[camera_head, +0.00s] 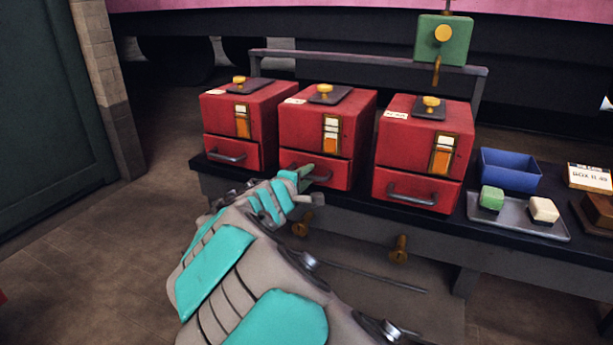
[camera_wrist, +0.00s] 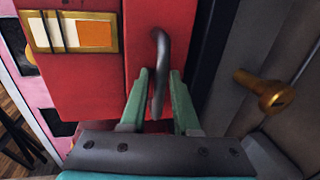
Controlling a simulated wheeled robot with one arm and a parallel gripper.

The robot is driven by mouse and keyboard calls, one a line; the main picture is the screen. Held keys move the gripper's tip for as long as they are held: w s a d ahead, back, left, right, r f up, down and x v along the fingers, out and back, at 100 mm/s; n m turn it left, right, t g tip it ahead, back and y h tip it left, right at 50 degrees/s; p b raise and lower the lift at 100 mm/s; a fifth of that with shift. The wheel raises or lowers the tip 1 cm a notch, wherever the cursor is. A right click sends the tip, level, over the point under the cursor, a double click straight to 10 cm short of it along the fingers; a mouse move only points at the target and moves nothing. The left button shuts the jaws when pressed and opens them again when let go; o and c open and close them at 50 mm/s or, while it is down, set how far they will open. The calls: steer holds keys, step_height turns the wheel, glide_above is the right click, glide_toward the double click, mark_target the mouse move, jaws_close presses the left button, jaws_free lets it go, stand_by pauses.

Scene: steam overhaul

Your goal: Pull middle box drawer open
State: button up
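The middle box (camera_head: 303,130) is a red box between two similar ones on the dark bench. Its drawer front (camera_head: 338,174) is at the bottom and looks flush with the box. The drawer's grey handle (camera_wrist: 158,75) shows clearly in the wrist view; in the head view my gripper (camera_head: 308,173) partly covers it. In the wrist view, the green fingers of my gripper (camera_wrist: 160,90) stand on either side of the handle. They are apart, with a gap visible beside the bar, especially towards the right finger.
The left red box (camera_head: 248,125) and right red box (camera_head: 420,150) stand close by. A blue bin (camera_head: 510,170) and a grey tray (camera_head: 500,222) with green and cream blocks are at the right. Brass knobs (camera_head: 399,249) stick out below the bench top.

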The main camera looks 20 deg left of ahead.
steer(key=shift+c, duration=0.2)
jaws_close()
steer(key=shift+s, duration=0.1)
stand_by(1.0)
